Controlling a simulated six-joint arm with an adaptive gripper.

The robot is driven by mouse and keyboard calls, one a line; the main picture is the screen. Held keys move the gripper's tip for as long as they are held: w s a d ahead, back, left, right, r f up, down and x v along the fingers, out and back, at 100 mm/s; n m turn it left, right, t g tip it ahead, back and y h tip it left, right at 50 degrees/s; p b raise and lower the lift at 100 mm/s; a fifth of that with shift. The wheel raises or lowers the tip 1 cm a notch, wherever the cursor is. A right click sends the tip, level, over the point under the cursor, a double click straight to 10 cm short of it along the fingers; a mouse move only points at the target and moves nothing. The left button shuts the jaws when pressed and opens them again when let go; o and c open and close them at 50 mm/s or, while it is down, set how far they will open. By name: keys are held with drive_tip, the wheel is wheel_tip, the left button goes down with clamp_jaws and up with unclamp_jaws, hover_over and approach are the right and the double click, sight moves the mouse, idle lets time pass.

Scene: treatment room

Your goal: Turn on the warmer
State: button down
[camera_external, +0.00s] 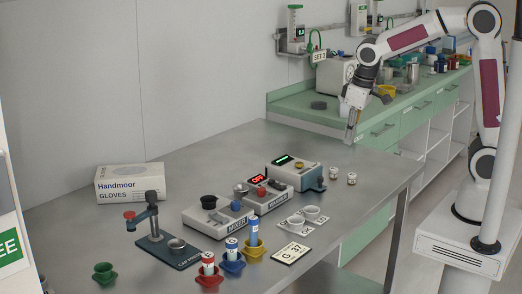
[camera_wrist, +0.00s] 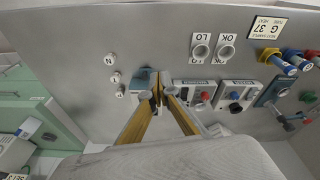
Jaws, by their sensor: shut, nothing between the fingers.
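The warmer (camera_external: 268,200) is a pale box labelled WARMER, standing on the steel table between the mixer and a box with a green display. Its display (camera_external: 258,179) reads OFF in red, and a red knob (camera_external: 261,192) sits on its top. In the wrist view the warmer (camera_wrist: 192,86) is right of my fingers, with its red knob (camera_wrist: 204,96) visible. My gripper (camera_external: 349,141) is shut and empty, raised above the table's right rear part, well apart from the warmer. In the wrist view its fingertips (camera_wrist: 160,88) partly hide the green-display box.
The mixer (camera_external: 216,218) with a blue knob stands left of the warmer. The green-display box (camera_external: 294,171) stands right. Small vials (camera_external: 351,178) stand right. A glove box (camera_external: 130,184) is at the back left.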

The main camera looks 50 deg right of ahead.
sight(274, 184)
drive_tip(key=w+a+m+t, duration=0.1)
drive_tip(key=w+a, duration=0.3)
drive_tip(key=w, duration=0.4)
drive_tip(key=w+a+f+m, duration=0.1)
drive_tip(key=w+a, duration=0.4)
drive_tip(key=w, duration=0.4)
drive_tip(key=shift+a+f+t, duration=0.15)
drive_tip(key=shift+f+t, duration=0.05)
drive_tip(key=shift+t, duration=0.2)
drive_tip(key=shift+w+f, duration=0.1)
drive_tip(key=shift+s+x, duration=0.2)
drive_tip(key=shift+x, duration=3.25)
drive_tip(key=shift+s+x, duration=0.2)
drive_tip(key=shift+x, duration=3.2)
drive_tip(key=shift+f, duration=0.15)
